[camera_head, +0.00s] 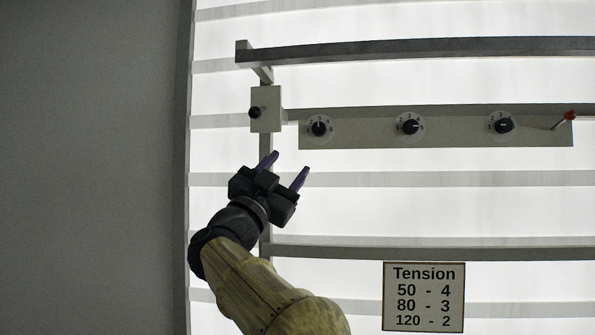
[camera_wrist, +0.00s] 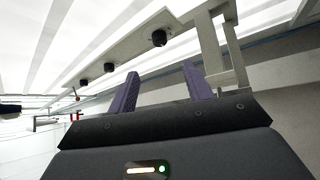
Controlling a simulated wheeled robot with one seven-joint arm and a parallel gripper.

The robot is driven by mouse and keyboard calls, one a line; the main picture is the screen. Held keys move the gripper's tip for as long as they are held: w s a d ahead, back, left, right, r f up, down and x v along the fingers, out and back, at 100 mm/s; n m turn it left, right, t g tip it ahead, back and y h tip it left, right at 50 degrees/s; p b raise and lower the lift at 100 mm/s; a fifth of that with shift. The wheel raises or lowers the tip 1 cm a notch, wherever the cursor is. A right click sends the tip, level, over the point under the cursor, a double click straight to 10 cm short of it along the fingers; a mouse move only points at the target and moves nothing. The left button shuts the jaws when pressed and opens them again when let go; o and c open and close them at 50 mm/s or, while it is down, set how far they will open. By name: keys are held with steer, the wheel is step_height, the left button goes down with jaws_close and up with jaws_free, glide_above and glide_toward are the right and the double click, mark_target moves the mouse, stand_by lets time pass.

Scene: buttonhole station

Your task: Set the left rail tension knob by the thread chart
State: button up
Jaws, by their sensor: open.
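A beige strip (camera_head: 360,134) carries three black knobs on white numbered dials. The left knob (camera_head: 319,129) is at its left end; its pointer setting is too small to read. The nearest knob in the wrist view (camera_wrist: 159,38) appears to be this one. The middle knob (camera_head: 410,127) and right knob (camera_head: 504,125) follow along the strip. The thread chart (camera_head: 423,297), headed Tension, reads 50 - 4, 80 - 3, 120 - 2. My gripper (camera_head: 290,163) is open and empty, below and left of the left knob, apart from it. Its purple fingers also show in the wrist view (camera_wrist: 161,69).
A beige block with a black knob (camera_head: 254,112) sits on the upright post left of the strip. A red-tipped lever (camera_head: 569,116) stands at the strip's right end. Grey rails (camera_head: 420,47) run above and below. A dark grey wall (camera_head: 90,170) fills the left side.

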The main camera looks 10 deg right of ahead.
steer(key=b+v, duration=0.1)
steer(key=v, duration=0.2)
steer(key=shift+s+a+f, duration=0.2)
steer(key=shift+s+f, duration=0.05)
steer(key=shift+w, duration=0.15)
